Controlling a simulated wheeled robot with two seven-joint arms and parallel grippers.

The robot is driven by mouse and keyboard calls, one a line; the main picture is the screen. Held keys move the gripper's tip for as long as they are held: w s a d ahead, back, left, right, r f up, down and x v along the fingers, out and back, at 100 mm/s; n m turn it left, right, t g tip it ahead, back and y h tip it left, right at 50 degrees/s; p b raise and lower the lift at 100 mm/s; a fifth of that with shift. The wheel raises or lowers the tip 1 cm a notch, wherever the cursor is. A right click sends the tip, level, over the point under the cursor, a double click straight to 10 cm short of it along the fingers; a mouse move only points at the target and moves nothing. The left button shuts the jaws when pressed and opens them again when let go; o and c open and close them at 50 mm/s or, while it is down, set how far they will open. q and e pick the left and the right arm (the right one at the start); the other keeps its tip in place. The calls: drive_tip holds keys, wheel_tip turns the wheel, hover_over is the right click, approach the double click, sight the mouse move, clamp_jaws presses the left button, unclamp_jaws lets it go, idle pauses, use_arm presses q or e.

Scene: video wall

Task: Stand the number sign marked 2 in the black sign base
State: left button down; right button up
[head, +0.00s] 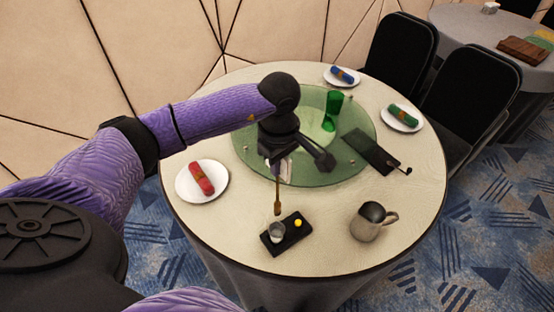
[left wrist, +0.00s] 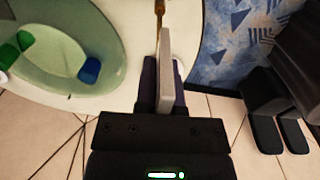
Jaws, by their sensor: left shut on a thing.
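My left gripper (head: 281,158) is shut on the number sign, a pale thin panel (head: 286,171) with a brown rod pointing down. In the left wrist view, the panel (left wrist: 166,70) is seen edge-on between the fingers, so its number is hidden. The rod's lower end shows just behind a small black rectangular block (head: 294,240), which looks like the sign base. A grey cup-like holder (head: 276,231) and a yellow ball (head: 298,223) are on the block. The rod end appears apart from the holder; its exact height cannot be told. My right gripper is not in view.
A metal jug (head: 370,223) stands right of the block. A plate with a red rolled napkin (head: 202,178) lies left. The green glass turntable (head: 350,170) is behind, with a green glass (head: 333,105). A black board (head: 370,151) lies at its right edge.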

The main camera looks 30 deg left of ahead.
use_arm(q)
drive_tip(key=shift+f+b, duration=0.45)
drive_tip(key=shift+f, duration=0.2)
drive_tip(key=b, duration=0.3)
hover_over(277, 203)
wheel_tip(277, 203, down, 5)
drive_tip(key=shift+r, duration=0.1)
wheel_tip(277, 203, down, 6)
drive_tip(key=b, duration=0.6)
drive_tip(key=shift+w+f, duration=0.1)
drive_tip(key=shift+f, duration=0.15)
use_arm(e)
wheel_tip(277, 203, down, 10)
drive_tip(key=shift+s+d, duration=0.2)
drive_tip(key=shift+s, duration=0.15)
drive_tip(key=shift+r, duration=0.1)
use_arm(q)
drive_tip(key=shift+f, duration=0.1)
